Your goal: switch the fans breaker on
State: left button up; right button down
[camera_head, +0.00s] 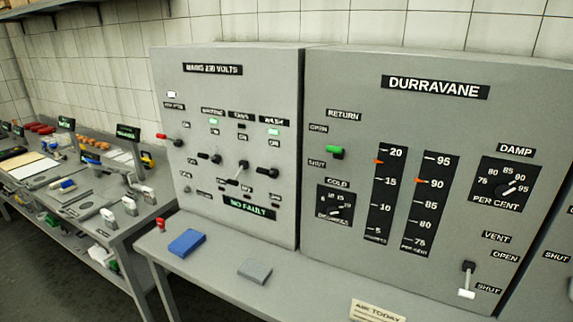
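The grey breaker panel (225,90) headed "MAINS 230 VOLTS" stands left of centre against the tiled wall. Its fans label (240,114) is in the middle of the row of breakers. The fans breaker lever (240,172) has a dark pivot and a pale arm slanting down to the left. The fans lamp (242,125) looks dark, while the lamps on either side, left (213,121) and right (273,131), glow green. A lit green strip below reads "NO FAULT" (249,208). Neither of my grippers is in view.
Other breaker levers flank the fans one, left (208,157) and right (266,171). A red-handled switch (162,136) is at the far left. The Durravane panel (345,85) adjoins on the right. A blue block (187,242) and a grey block (254,271) lie on the ledge below.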

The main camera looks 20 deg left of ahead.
aim_at(237, 176)
jog(key=u, duration=1.2)
